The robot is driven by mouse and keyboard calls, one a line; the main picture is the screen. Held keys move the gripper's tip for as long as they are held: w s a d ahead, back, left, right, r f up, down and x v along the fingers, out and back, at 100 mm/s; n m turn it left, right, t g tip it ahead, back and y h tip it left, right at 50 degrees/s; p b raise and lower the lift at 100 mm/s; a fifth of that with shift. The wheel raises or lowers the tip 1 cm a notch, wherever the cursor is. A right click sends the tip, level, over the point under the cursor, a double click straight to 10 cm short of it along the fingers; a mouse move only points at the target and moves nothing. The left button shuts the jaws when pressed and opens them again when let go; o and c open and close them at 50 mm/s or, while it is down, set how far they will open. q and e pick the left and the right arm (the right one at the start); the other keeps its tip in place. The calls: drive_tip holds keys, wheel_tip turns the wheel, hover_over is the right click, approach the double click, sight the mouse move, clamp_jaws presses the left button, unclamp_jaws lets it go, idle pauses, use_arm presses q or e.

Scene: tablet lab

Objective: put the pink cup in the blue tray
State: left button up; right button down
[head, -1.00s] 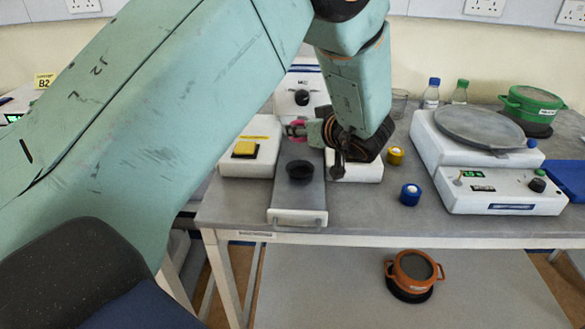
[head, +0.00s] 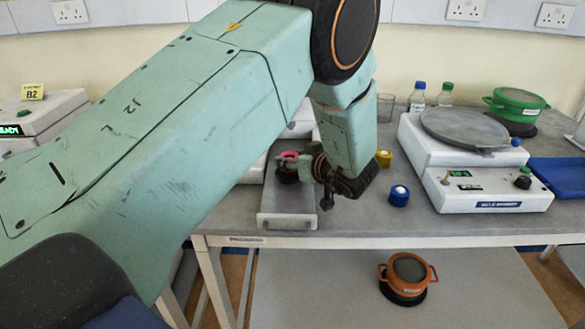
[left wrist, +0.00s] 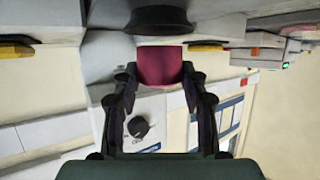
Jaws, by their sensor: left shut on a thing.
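The pink cup (head: 289,156) is held by my left gripper (head: 296,163) over the grey metal slab on the bench. In the left wrist view the cup (left wrist: 160,66) sits between the two fingers, which are shut on it. A round black piece (head: 287,176) shows just below the cup in the head view; whether they touch, I cannot tell. The blue tray (head: 560,177) lies at the right end of the bench, partly cut off by the picture edge. My right gripper is not in view.
A white balance (head: 492,192) with a round grey plate stands between cup and tray. A green pot (head: 516,106), two bottles, a blue-capped jar (head: 399,196) and a yellow one (head: 384,158) are nearby. An orange pot (head: 408,277) is on the lower shelf. Bare bench lies before the balance.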

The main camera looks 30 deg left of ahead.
use_arm(q)
drive_tip(key=shift+a+f+p, duration=0.15)
drive_tip(key=shift+f+p, duration=0.15)
drive_tip(key=shift+f, duration=0.35)
drive_tip(key=shift+w+a+f, duration=0.15)
drive_tip(key=shift+w+f, duration=0.1)
drive_tip(key=shift+f, duration=0.4)
drive_tip(key=shift+s+d+r, duration=0.1)
drive_tip(key=shift+d, duration=0.1)
drive_tip(key=shift+s, duration=0.15)
drive_tip(key=o, duration=1.1)
drive_tip(key=shift+a+f, duration=0.15)
drive_tip(key=shift+f, duration=0.2)
drive_tip(key=shift+o, duration=0.5)
drive_tip(key=shift+r, duration=0.1)
